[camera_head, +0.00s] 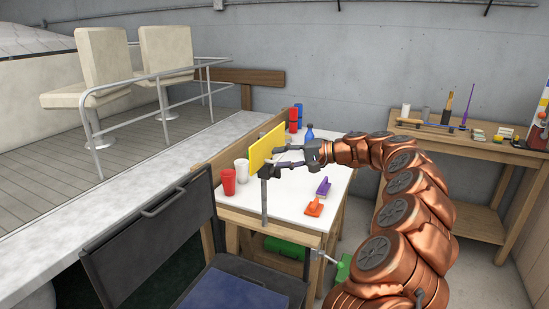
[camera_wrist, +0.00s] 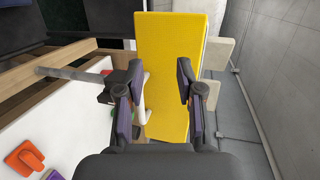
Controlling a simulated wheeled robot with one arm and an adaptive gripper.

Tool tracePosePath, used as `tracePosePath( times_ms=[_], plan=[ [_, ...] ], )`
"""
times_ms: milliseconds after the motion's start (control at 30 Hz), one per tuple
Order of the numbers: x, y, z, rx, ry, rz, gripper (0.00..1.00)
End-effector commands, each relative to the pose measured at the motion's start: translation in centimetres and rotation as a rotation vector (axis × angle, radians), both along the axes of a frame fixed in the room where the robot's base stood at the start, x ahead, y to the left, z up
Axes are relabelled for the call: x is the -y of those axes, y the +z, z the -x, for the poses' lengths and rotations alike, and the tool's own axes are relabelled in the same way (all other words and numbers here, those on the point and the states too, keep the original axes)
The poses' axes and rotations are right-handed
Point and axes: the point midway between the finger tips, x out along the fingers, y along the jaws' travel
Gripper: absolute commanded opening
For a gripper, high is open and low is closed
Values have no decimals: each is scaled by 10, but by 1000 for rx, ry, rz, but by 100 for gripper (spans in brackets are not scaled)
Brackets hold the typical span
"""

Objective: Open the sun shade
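The sun shade appears to be the flat yellow panel (camera_head: 264,146), standing upright above the white table near a grey post (camera_head: 264,202). In the wrist view the yellow panel (camera_wrist: 172,50) fills the space beyond and between my fingers. My gripper (camera_head: 277,165) is at the panel's right side, near the top of the post. In the wrist view my gripper (camera_wrist: 158,88) has its fingers spread apart. A pale rod-like part (camera_wrist: 146,108) shows beside the left finger. A dark fitting on the grey post lies just outside that finger. I cannot tell whether a finger touches anything.
A wooden workbench (camera_head: 470,146) stands at the right. Bare floor shows between table and workbench.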

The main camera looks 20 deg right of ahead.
Motion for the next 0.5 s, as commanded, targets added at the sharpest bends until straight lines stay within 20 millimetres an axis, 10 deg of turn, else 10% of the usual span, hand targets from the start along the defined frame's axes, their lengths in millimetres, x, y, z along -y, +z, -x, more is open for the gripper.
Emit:
tracePosePath(
  times_ms=[233, 500],
  plan=[
    [65, -23, -14, 18, -127, -24, 37],
    [54, -29, -29, 19, -131, -27, 37]
  ],
)
